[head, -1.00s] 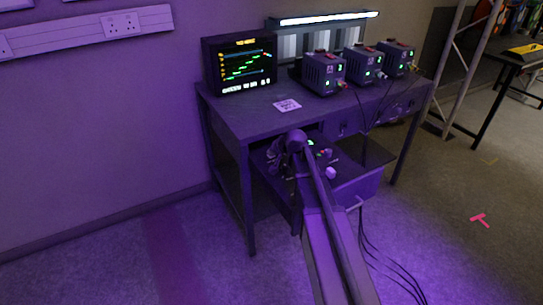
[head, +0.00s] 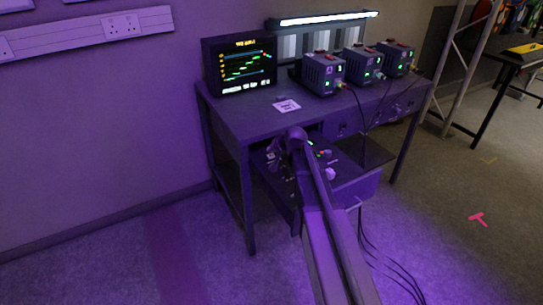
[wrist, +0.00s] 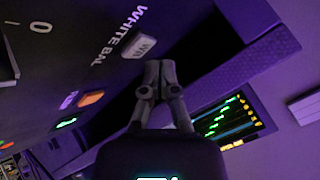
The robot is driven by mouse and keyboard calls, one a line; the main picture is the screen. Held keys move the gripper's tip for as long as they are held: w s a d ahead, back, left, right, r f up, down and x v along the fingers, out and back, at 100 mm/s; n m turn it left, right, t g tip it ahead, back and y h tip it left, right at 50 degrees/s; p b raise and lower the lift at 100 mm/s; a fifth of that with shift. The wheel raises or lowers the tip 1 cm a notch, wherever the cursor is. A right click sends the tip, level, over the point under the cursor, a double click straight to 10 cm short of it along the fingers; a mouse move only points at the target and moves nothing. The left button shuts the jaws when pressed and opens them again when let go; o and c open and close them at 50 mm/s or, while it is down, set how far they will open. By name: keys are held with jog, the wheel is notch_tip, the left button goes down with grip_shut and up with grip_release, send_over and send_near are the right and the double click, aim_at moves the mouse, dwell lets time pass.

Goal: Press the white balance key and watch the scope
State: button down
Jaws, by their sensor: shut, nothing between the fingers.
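In the head view my arm hides most of my gripper and the key.
An orange key (wrist: 91,98) and green lights sit farther along the panel. Several grey boxes (head: 322,73) with cables stand on the desk (head: 225,110), before a lit chart (head: 325,30). A small white card (head: 286,106) lies on it. Cables hang below; floor at left is clear.

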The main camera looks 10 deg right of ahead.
aim_at(271, 156)
jog(key=shift+r, duration=0.15)
jog(key=shift+r+p, duration=2.4)
jog(key=shift+p, duration=0.15)
jog(key=shift+r, duration=0.1)
